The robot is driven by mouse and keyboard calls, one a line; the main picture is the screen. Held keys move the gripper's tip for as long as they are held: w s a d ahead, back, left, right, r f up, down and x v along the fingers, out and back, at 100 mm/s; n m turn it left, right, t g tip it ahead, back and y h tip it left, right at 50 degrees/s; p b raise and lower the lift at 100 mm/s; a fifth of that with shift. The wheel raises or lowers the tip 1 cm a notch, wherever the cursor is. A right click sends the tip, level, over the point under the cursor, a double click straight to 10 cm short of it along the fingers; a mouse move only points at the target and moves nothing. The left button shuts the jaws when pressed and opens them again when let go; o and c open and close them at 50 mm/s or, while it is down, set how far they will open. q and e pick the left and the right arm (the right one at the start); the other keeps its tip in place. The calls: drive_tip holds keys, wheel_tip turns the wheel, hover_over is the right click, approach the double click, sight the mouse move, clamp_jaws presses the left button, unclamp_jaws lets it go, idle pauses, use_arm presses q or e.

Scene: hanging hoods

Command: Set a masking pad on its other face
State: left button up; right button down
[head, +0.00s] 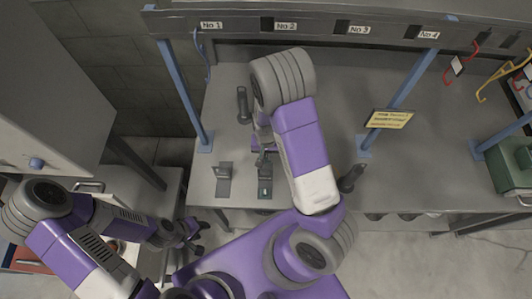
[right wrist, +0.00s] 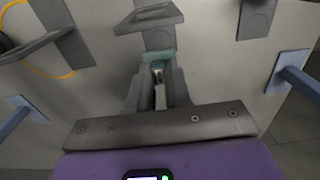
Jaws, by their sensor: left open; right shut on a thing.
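My right gripper (head: 263,160) is over the near part of the grey bench, reaching down at a dark stand (head: 265,188). In the right wrist view its fingers (right wrist: 157,85) are shut on a small teal piece, which looks like the masking pad (right wrist: 158,57). The stand (right wrist: 150,18) shows just beyond the pad; whether they touch I cannot tell. The fingers hide part of the pad, and its upper face is not clear. A similar dark stand (head: 223,182) is to the left. My left gripper (head: 188,232) is open and empty, low off the bench's front left edge.
Blue posts (head: 187,95) rise from the bench (head: 330,90) under a rail numbered 1 to 4. A yellow sign (head: 389,118) hangs on one. Dark upright fittings stand at the back left (head: 243,105) and front right (head: 350,178). A green box (head: 512,165) is far right.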

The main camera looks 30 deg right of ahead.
wheel_tip(320, 180, down, 7)
drive_tip(key=b, duration=0.6)
drive_tip(key=shift+f, duration=0.15)
drive_tip(key=shift+f, duration=0.25)
idle(1.2)
drive_tip(key=c, duration=1)
unclamp_jaws()
drive_tip(key=shift+r+p, duration=0.75)
drive_tip(key=shift+r, duration=3.05)
